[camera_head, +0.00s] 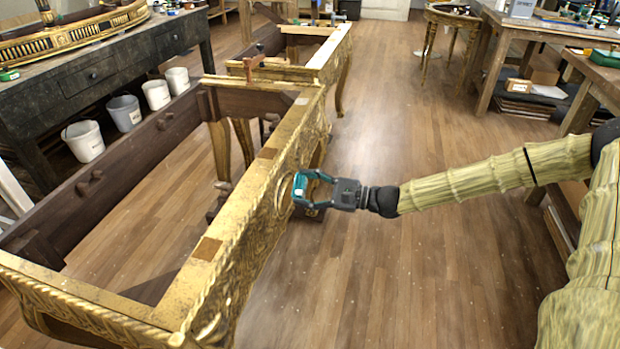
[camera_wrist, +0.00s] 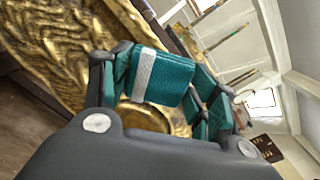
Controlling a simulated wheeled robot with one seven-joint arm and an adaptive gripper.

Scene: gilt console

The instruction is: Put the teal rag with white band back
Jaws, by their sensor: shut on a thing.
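My gripper (camera_head: 308,188) is shut on the teal rag with a white band (camera_head: 299,184), close to the carved front face of the gilt console (camera_head: 255,203). In the wrist view the folded rag (camera_wrist: 172,80) lies between the two teal fingers of my gripper (camera_wrist: 160,92), its white band toward the left finger. Carved gold surface shows behind it. I cannot tell whether the rag touches the console. No other place for the rag is clear in the views.
The console is an open frame with a gold front rail and a dark rear rail (camera_head: 100,195). Wooden tables (camera_head: 505,40) stand at right. Wooden floor (camera_head: 420,265) is open between.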

